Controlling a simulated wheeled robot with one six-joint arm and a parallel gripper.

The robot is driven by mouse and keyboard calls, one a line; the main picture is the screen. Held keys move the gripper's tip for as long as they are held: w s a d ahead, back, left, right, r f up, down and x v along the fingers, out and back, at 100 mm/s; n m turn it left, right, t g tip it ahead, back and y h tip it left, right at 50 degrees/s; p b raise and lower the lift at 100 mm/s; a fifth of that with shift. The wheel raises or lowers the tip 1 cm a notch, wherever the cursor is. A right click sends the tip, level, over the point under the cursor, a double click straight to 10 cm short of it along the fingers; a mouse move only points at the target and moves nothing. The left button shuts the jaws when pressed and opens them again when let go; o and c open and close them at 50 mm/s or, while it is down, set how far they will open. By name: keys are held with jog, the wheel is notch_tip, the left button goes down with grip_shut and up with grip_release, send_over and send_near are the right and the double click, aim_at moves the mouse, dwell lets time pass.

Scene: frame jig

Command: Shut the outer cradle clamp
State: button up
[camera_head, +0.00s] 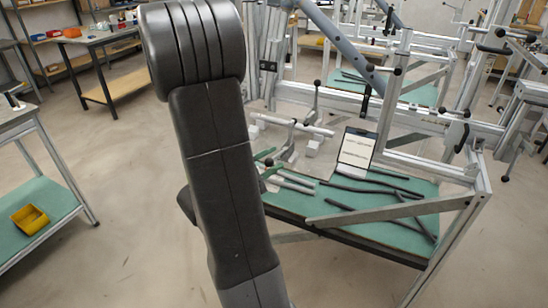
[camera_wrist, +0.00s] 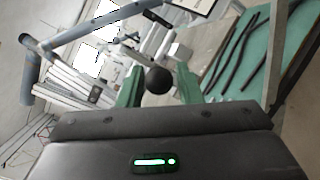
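In the wrist view, the two green fingers of my gripper (camera_wrist: 158,88) stand apart. A black ball knob (camera_wrist: 158,80) of a clamp lever lies between them, with a narrow gap showing on each side; contact cannot be told. The lever's clamp body is mostly hidden behind the knob and fingers. In the head view, my arm covers most of my gripper; green finger parts (camera_head: 266,163) show at its right edge. Beyond them, a cradle clamp (camera_head: 290,140) with a black-tipped lever sits on the frame jig, and another upright lever (camera_head: 317,95) stands farther back. Which is the outer clamp cannot be told.
The jig's green shelf (camera_head: 390,235) holds several dark rods and a tablet-like panel (camera_head: 357,148). A metal bar (camera_head: 390,212) crosses its front. A blue-grey tube (camera_head: 345,42) slants above. A bench with a yellow bin (camera_head: 30,219) stands left; the floor between is clear.

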jog(key=shift+w+d, duration=0.4)
jog(key=shift+d, duration=0.1)
grip_shut()
